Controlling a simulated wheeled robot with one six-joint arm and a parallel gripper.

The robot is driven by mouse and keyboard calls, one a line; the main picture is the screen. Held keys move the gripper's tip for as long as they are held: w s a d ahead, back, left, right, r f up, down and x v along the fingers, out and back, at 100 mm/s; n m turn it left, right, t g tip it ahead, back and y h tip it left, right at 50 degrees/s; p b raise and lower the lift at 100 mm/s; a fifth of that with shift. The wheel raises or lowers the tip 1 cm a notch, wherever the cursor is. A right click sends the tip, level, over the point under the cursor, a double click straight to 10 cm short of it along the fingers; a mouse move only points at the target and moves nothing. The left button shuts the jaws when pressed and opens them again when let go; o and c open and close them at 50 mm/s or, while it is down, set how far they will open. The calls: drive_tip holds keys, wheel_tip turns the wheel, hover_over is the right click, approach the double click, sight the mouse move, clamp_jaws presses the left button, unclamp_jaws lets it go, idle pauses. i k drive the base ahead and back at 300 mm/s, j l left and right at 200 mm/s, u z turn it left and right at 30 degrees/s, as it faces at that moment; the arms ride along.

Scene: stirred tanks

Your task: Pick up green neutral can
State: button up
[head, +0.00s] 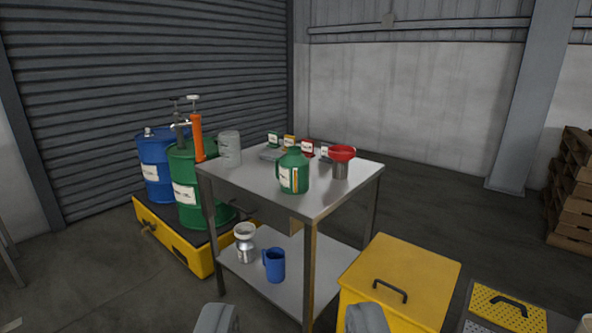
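A green can with a rounded top, a white label and a yellowish strip (293,172) stands upright near the front edge of the steel table's top (240,182). The lettering is too small to read, so I cannot tell which one is labelled neutral. My gripper (291,320) shows at the bottom edge as two grey fingers set wide apart. It is open and empty, well short of the table.
A red funnel (342,154) on a metal cup stands right of the large green can; a grey canister (229,149) stands left. The lower shelf holds a blue jug (274,265). A yellow bin (403,278) blocks front right; drums stand on a yellow pallet (189,246).

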sight(294, 179)
drive_tip(key=i+j, duration=0.1)
drive_tip(key=i, duration=0.45)
drive_tip(key=i+j+z, duration=0.1)
drive_tip(key=i, duration=0.5)
drive_tip(key=i+j, duration=0.1)
drive_tip(key=i, duration=0.45)
